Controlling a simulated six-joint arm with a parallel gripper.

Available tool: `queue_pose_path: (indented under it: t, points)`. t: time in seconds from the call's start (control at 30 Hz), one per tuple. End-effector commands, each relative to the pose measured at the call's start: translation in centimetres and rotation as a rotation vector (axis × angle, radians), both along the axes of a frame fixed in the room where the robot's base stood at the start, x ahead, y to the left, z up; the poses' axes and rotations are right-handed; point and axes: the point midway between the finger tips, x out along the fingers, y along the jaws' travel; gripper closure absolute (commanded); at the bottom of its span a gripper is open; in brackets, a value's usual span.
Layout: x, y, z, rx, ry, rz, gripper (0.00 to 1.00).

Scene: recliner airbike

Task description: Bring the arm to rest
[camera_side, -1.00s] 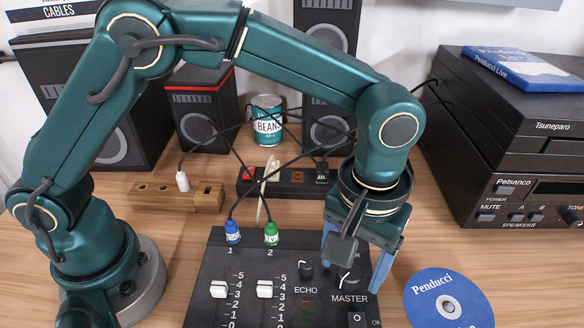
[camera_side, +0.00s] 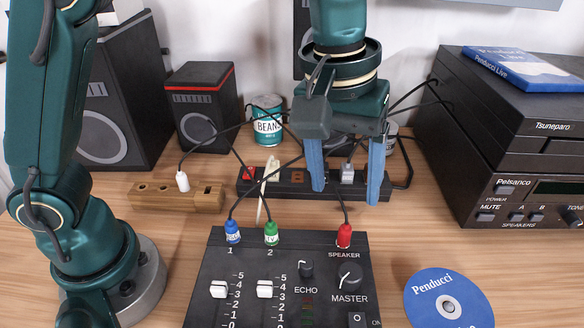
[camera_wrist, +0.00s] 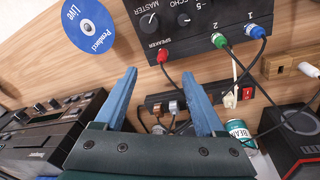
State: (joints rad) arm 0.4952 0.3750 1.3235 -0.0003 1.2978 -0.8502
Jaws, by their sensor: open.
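My gripper (camera_side: 346,176) hangs in the side view with its two blue fingers pointing down, apart and with nothing between them. It stands in front of the black power strip (camera_side: 285,181), behind the mixer (camera_side: 285,287). In the wrist view my gripper (camera_wrist: 166,100) also shows open and empty, with the power strip (camera_wrist: 158,100) beyond the fingers. The mixer has a blue plug (camera_side: 233,232), a green plug (camera_side: 271,233) and a red plug (camera_side: 344,236) in its top edge.
A stereo stack (camera_side: 520,150) with a blue case (camera_side: 525,66) on top stands right. A blue disc (camera_side: 447,299) lies front right. Speakers (camera_side: 205,110), a can (camera_side: 267,124) and a wooden block (camera_side: 190,198) stand behind and left. Cables cross the back.

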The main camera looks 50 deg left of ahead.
Motion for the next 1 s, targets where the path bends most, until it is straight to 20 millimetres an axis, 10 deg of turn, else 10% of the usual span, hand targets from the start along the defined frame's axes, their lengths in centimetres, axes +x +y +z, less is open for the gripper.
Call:
queue_pose_path:
  t: [0.4, 1.0]
  points:
    - [-4.5, 10.7, 5.2, -0.013, -0.236, 0.045, 0.28]
    - [-11.4, 15.3, -0.8, 0.172, -0.371, -0.311, 0.28]
